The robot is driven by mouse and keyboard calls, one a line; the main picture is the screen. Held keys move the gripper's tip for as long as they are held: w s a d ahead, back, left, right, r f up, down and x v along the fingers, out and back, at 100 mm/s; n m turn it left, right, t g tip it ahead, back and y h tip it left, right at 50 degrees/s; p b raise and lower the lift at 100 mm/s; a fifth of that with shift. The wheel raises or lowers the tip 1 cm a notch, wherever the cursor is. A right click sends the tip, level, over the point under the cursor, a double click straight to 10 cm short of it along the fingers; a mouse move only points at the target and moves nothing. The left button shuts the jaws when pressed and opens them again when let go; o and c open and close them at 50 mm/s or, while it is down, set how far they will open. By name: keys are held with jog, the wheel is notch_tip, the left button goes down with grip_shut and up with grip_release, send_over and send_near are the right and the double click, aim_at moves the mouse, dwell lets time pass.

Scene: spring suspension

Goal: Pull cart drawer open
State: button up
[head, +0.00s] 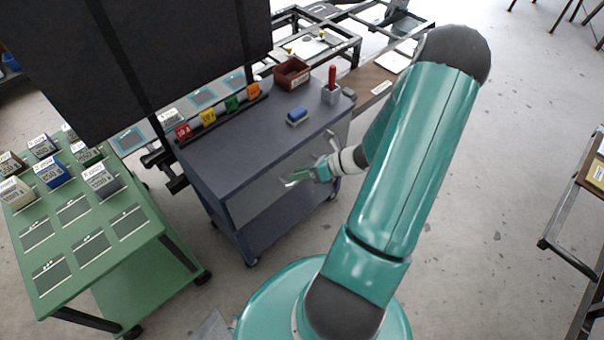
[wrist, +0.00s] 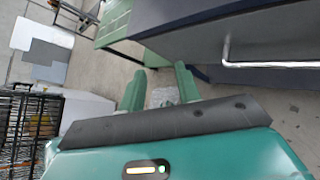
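The blue-grey cart (head: 225,155) stands left of my arm in the head view, with a paler grey drawer front (head: 262,192) under its top. In the wrist view the dark cart body (wrist: 205,35) fills the upper right, and a pale bar handle (wrist: 270,64) runs along it to the right edge. My gripper (head: 296,179) is in front of the drawer side in the head view. In the wrist view its two green fingers (wrist: 160,84) are apart with only floor between them. The handle lies to their right, not between them. The drawer looks shut.
On the cart top are a blue eraser-like block (head: 297,116), a red-brown bin (head: 292,74), a grey cup with a red handle (head: 331,93) and coloured tags (head: 208,117). A green cart (head: 95,235) stands to the left. Floor in front is clear.

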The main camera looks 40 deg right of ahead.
jog(key=s+d+f+m+t+h, duration=0.35)
jog(key=f+m, duration=0.35)
jog(key=m, duration=0.3)
jog(key=s+d+f+m+t+h, duration=0.25)
jog(key=d+f+m+h, duration=0.2)
jog(key=f+m, duration=0.4)
jog(key=shift+m+t, duration=0.4)
jog(key=shift+m, duration=0.05)
jog(key=x, duration=1.4)
jog(key=shift+w+d+r, duration=0.3)
jog(key=shift+w+d, duration=0.05)
jog(key=shift+d, duration=0.05)
jog(key=shift+c, duration=0.4)
grip_shut()
